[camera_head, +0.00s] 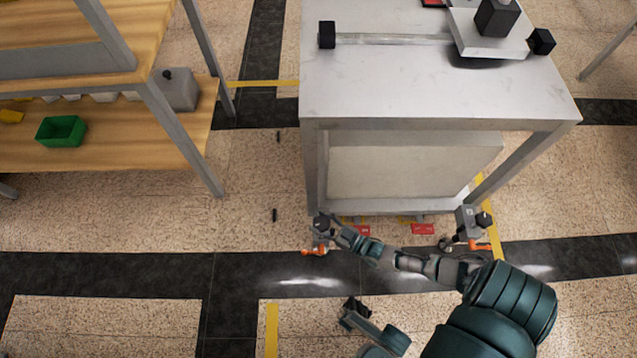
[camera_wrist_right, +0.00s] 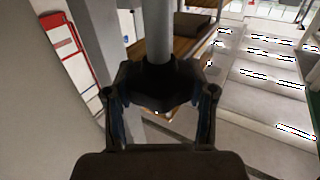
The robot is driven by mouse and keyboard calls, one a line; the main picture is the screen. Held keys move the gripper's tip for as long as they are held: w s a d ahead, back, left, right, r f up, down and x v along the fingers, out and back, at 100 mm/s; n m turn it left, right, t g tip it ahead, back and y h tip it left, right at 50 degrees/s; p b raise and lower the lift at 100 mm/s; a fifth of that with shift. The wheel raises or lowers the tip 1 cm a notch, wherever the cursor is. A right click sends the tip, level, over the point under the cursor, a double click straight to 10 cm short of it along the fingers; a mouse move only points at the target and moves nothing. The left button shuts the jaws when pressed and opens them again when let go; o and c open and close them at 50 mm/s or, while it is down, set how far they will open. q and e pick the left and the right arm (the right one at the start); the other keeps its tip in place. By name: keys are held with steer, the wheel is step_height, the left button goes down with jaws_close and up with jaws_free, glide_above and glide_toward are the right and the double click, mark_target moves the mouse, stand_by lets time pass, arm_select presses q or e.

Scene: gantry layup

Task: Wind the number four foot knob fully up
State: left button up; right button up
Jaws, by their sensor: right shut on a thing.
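In the right wrist view a dark, faceted foot knob (camera_wrist_right: 157,85) sits on a grey round stem (camera_wrist_right: 160,32). My right gripper (camera_wrist_right: 160,98) has a finger on each side of it and is shut on it. In the head view my right gripper (camera_head: 323,226) is at the foot of the table's near left leg, and hides most of that foot. An orange lever (camera_head: 315,252) shows beside it. I cannot read the knob's number or tell its height. My left gripper (camera_head: 355,309) is low in the head view, away from the table; its opening is unclear.
The grey gantry table (camera_head: 400,95) stands above, with another foot (camera_head: 468,221) and orange lever at its near right. Red tags (camera_head: 423,229) lie along its lower edge. A wooden shelf (camera_head: 110,140) with a green bin (camera_head: 61,131) is at left. Floor between is mostly clear.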

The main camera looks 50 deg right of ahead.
steer(key=shift+s+a+f+y, duration=0.1)
steer(key=shift+s+f+y, duration=0.1)
steer(key=shift+y, duration=0.1)
steer(key=o, duration=1.2)
steer(key=shift+w+r, duration=0.1)
steer(key=shift+r, duration=0.05)
steer(key=s, duration=0.4)
steer(key=s+d, duration=0.1)
steer(key=s, duration=0.3)
steer(key=s+d, duration=0.1)
steer(key=s, duration=0.2)
steer(key=shift+s+d, duration=0.1)
steer(key=shift+s, duration=0.3)
